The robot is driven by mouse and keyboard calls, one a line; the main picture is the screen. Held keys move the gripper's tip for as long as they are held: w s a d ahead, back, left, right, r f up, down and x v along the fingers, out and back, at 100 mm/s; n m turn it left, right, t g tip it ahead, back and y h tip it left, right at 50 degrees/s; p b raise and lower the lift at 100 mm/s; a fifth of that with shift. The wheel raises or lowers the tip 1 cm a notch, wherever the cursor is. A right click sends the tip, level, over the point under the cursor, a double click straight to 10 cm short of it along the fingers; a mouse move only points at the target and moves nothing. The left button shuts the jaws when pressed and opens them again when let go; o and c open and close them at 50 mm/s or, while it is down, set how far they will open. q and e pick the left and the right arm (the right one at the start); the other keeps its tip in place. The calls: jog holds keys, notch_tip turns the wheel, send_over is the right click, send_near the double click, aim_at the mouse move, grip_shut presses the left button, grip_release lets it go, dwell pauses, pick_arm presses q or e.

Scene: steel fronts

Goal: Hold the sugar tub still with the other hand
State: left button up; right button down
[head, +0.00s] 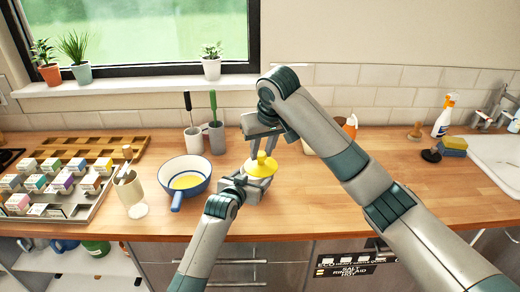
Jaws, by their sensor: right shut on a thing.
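The sugar tub (254,194) stands on the wooden counter, mostly hidden behind my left gripper and under its yellow lid (262,167). My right gripper (262,148) points down from above and is shut on the top of the yellow lid. The lid is at the tub's mouth; I cannot tell whether it is seated or slightly raised. My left gripper (250,182) is low at the near left side of the tub, very close to it. Its fingertips are partly hidden, so I cannot tell whether they touch the tub or are closed.
A blue-rimmed pan (186,174) stands left of the tub, its handle toward the front. The counter right of centre is partly clear.

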pick_arm(q)
jog(key=shift+s+f, duration=0.1)
jog(key=shift+f, duration=0.45)
pick_arm(e)
jog(key=shift+s, duration=0.1)
pick_arm(q)
jog(key=o, duration=1.4)
jog(key=shift+c, duration=0.2)
jog(key=shift+w+r, duration=0.2)
jog(key=shift+r, duration=0.05)
jog(key=shift+s+r, duration=0.15)
jog(key=shift+s+a, duration=0.1)
jog(key=shift+s, duration=0.05)
jog(key=v, duration=1.1)
jog(key=shift+s, duration=0.15)
pick_arm(e)
jog(key=shift+f, duration=0.1)
